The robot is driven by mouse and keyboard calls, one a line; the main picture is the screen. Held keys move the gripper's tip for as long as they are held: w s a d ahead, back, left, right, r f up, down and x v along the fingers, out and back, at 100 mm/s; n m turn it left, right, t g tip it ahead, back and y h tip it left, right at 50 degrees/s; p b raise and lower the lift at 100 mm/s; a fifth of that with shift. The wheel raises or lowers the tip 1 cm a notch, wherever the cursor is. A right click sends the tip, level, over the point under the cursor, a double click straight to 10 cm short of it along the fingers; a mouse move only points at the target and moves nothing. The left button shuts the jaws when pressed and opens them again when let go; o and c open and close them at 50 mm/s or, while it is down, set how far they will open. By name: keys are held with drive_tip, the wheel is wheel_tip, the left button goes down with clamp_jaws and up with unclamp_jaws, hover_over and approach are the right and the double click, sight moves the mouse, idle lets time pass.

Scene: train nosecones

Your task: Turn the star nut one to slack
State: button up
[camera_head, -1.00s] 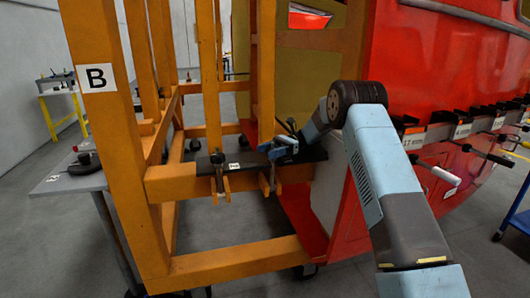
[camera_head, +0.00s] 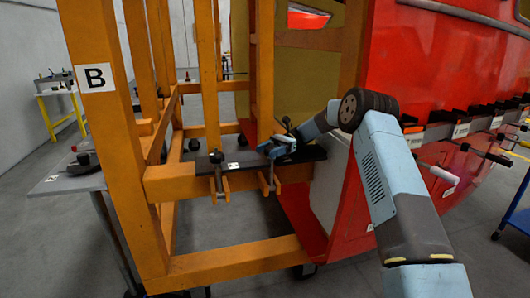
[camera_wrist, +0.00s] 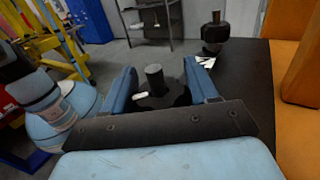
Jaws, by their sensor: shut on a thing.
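A dark star nut (camera_wrist: 165,97) on an upright dark stud (camera_wrist: 154,76) sits between the two blue fingers of my gripper (camera_wrist: 163,92) in the wrist view. My gripper is shut on this nut, low over the dark plate. In the head view my gripper (camera_head: 268,147) is at the plate on the orange frame, and it hides most of the held nut. A second dark star nut (camera_wrist: 214,36) stands apart, beside a white tag (camera_wrist: 206,61); it also shows in the head view (camera_head: 217,157). The number on the tag cannot be read.
The dark plate (camera_head: 303,154) lies across a beam of the orange frame (camera_head: 185,183). Orange clamps (camera_head: 225,188) hang at its front edge. An orange post (camera_head: 210,80) rises behind it. The red nosecone (camera_head: 420,60) stands close to my arm on the right.

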drive_tip(key=o, duration=1)
drive_tip(key=shift+f, duration=0.1)
drive_tip(key=shift+r, duration=0.25)
drive_tip(key=r, duration=0.3)
drive_tip(key=shift+s+d+r, duration=0.1)
drive_tip(key=shift+s+d, duration=0.05)
drive_tip(key=shift+s, duration=0.1)
drive_tip(key=s+d+r, duration=0.1)
drive_tip(key=s+r, duration=0.2)
drive_tip(key=s, duration=0.1)
drive_tip(key=s+d+r, duration=0.1)
drive_tip(key=s+r, duration=0.2)
drive_tip(key=s, duration=0.1)
drive_tip(key=s+d+r, duration=0.1)
drive_tip(key=s+r, duration=0.2)
drive_tip(key=s, duration=0.2)
drive_tip(key=shift+d+r, duration=0.1)
drive_tip(key=shift+d, duration=0.25)
